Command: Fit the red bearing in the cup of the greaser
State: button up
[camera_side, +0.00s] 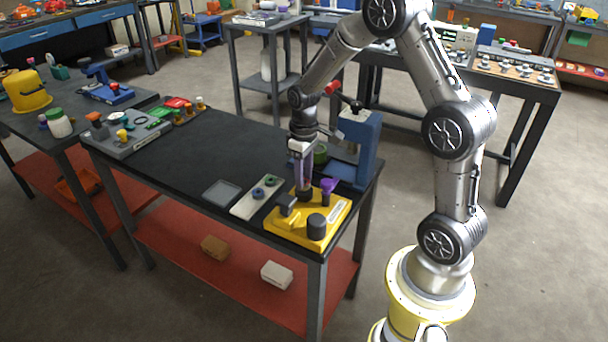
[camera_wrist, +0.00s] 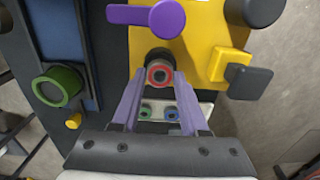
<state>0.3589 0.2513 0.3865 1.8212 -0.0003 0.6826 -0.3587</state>
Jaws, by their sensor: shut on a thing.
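The greaser has a yellow base (camera_side: 330,212), a purple lever (camera_side: 328,186) and dark knobs; its yellow base (camera_wrist: 185,52) and purple lever (camera_wrist: 155,17) also fill the top of the wrist view. My gripper (camera_side: 303,186) points down over the greaser. In the wrist view its purple fingers (camera_wrist: 159,78) are shut on the red bearing (camera_wrist: 159,75), a red ring with a dark centre. A round black cup (camera_wrist: 158,55) shows just behind the bearing, which overlaps it. I cannot tell whether the bearing sits inside the cup or above it. The bearing is hidden in the side view.
A white plate (camera_side: 245,207) with a green and a blue ring lies beside the greaser. A dark square tray (camera_side: 221,193) is left of it. A blue press (camera_side: 366,145) stands close behind my gripper. The black tabletop (camera_side: 200,150) is clear at middle left.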

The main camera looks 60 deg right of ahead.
jog(key=shift+f, duration=0.6)
dwell(1.6)
jog(key=o, duration=1.2)
jog(key=shift+r, duration=0.1)
jog(key=shift+r, duration=3.25)
jog(key=shift+a, duration=0.1)
